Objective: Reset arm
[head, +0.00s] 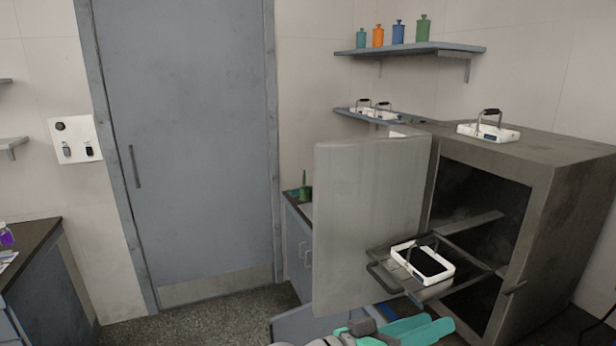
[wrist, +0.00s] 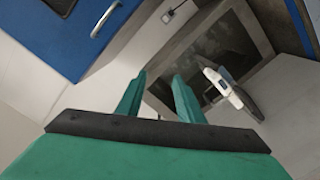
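My gripper (wrist: 158,88) shows in the wrist view with its two green fingers apart and nothing between them. In the head view my arm with the teal gripper (head: 432,328) is at the bottom, below and in front of the open cabinet (head: 555,215). The fingertips are hard to make out there. A white tray with a black inside and a handle (head: 423,264) sits on a wire rack (head: 385,277) pulled out of the cabinet. A white object (wrist: 222,88), perhaps that tray, shows right of the fingers in the wrist view.
The cabinet door (head: 368,220) stands wide open left of the rack. Another white handled tray (head: 488,132) is on the cabinet top. Shelves with bottles (head: 411,48) hang behind. A counter (head: 30,255) is at left. Floor (head: 220,325) before the closed blue door (head: 190,160) is clear.

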